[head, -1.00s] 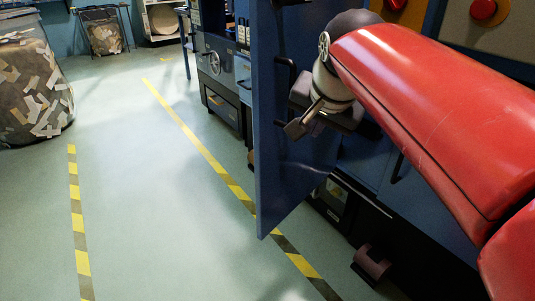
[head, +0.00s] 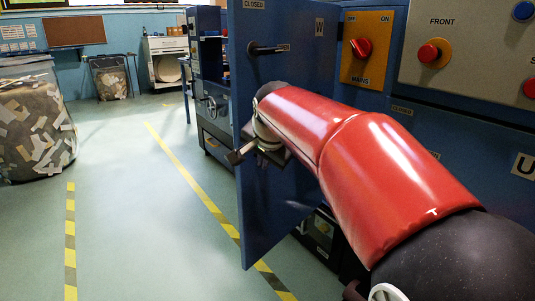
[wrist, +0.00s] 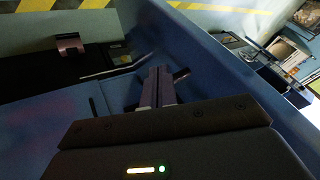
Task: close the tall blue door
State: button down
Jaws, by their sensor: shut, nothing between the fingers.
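The tall blue door (head: 265,215) stands open, sticking out from the blue machine. Its visible face carries a dark lever handle (head: 268,49), a CLOSED label near the top and a W label. In the wrist view a blue panel that looks like the door (wrist: 190,40) runs diagonally behind the fingers. My gripper (head: 236,157) is beside that face, near the free edge at mid height, below the lever. Its fingers are shut and empty in the wrist view (wrist: 156,88). I cannot tell whether they touch the door. My red arm hides part of the door.
A red switch on an orange plate (head: 361,47) and push buttons sit on the machine at right. Below the door is a dark opening (head: 322,232). A bin of paper scraps (head: 35,125) stands at left. The floor between the striped lines is clear.

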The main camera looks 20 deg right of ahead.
aim_at(252, 165)
jog(key=shift+w+a+r, duration=0.15)
jog(key=shift+w+a, duration=0.75)
jog(key=shift+w, duration=0.3)
